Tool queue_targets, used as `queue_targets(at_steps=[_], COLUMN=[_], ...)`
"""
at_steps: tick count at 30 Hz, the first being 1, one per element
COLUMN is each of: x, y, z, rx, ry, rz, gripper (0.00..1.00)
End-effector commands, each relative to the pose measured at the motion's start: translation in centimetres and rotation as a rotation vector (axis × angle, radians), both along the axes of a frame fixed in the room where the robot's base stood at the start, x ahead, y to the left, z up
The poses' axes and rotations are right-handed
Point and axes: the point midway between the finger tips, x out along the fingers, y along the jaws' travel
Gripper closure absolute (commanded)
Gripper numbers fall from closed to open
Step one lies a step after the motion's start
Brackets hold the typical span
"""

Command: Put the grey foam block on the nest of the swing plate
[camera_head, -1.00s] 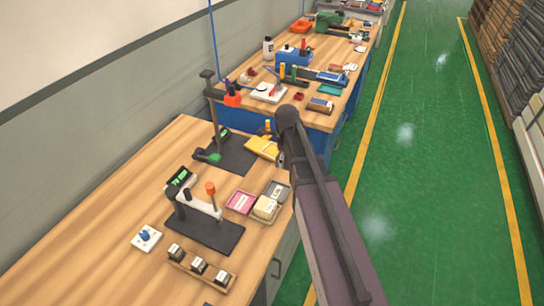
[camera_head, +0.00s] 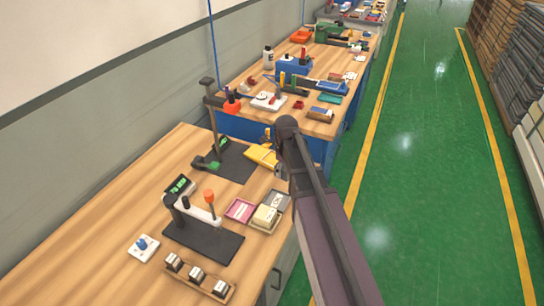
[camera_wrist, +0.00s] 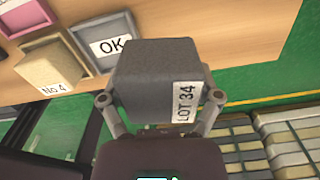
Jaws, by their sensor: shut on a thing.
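My gripper (camera_wrist: 160,105) is shut on the grey foam block (camera_wrist: 150,65), which carries a white "LOT 34" label. In the wrist view the block is clear of the grey "OK" tray (camera_wrist: 92,55), near the bench edge. In the head view my arm hides the gripper and block. I cannot tell which bears the swing plate's nest.
A pink tray (camera_head: 232,214) and a beige block (camera_head: 264,216) lie beside the grey tray (camera_head: 284,196). A white plate with a blue knob (camera_head: 142,246) stands left. The bench's left side is bare.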

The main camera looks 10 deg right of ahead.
Motion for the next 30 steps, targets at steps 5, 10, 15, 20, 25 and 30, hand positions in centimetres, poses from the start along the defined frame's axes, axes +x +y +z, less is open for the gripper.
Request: queue_targets(at_steps=[5, 10, 15, 20, 25, 30], x=[3.7, 6.9, 10.0, 12.1, 12.8, 12.7], y=[0.3, 0.6, 0.9, 1.1, 1.2, 1.2], z=[-0.4, -0.7, -1.0, -1.2, -1.2, -1.2], rx=[0.0, 0.0, 0.0, 0.0, 0.0, 0.0], ry=[0.0, 0.0, 0.0, 0.0, 0.0, 0.0], rz=[0.001, 0.0, 0.0, 0.0, 0.001, 0.001], gripper=[0.59, 0.59, 0.59, 0.59, 0.59, 0.59])
